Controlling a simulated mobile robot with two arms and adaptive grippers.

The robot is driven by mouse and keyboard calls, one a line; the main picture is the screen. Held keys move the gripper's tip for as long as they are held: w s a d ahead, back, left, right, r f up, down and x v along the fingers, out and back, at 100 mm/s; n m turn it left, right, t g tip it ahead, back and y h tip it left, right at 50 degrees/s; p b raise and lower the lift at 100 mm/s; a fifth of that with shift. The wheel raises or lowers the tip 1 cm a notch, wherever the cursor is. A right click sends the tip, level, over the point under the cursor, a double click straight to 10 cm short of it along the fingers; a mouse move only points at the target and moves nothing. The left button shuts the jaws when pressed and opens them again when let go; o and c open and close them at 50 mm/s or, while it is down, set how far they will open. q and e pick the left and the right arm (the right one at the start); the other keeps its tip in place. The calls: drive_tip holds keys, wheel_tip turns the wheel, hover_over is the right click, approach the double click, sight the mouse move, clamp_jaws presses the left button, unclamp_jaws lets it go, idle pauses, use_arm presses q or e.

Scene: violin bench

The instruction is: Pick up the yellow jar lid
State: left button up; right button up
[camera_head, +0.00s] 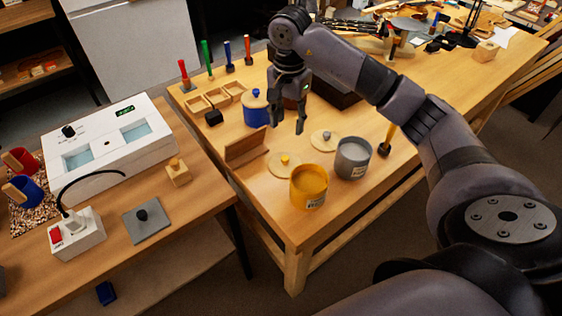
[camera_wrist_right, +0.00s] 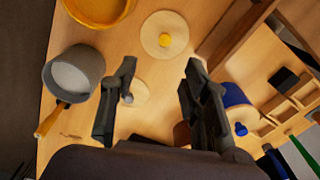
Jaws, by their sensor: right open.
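The yellow jar lid (camera_head: 285,161) is a pale wooden disc with a yellow knob. It lies flat on the bench beside the open yellow jar (camera_head: 309,186). In the right wrist view the lid (camera_wrist_right: 164,37) is fully visible, beyond the fingertips. My right gripper (camera_head: 287,128) is open and empty above the bench, apart from the lid and farther back than it. Its spread fingers also show in the right wrist view (camera_wrist_right: 160,66). My left gripper is not in view.
A grey jar (camera_head: 352,158) and its grey-knobbed lid (camera_head: 324,140) are close to the right. A wooden stand (camera_head: 246,148) is left of the yellow lid. A blue jar (camera_head: 256,110) and small wooden trays (camera_head: 215,97) are behind. The bench's front corner is bare.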

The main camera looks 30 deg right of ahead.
drive_tip(key=p, duration=0.1)
hover_over(285, 158)
drive_tip(key=f, duration=0.9)
drive_tip(key=shift+s, duration=0.4)
drive_tip(key=shift+w+f+p, duration=0.1)
drive_tip(key=shift+f+p, duration=0.35)
drive_tip(key=shift+f, duration=0.05)
drive_tip(key=f, duration=0.3)
drive_tip(key=f+p, duration=0.1)
drive_tip(key=shift+w+f, duration=0.15)
drive_tip(key=shift+w, duration=0.2)
clamp_jaws()
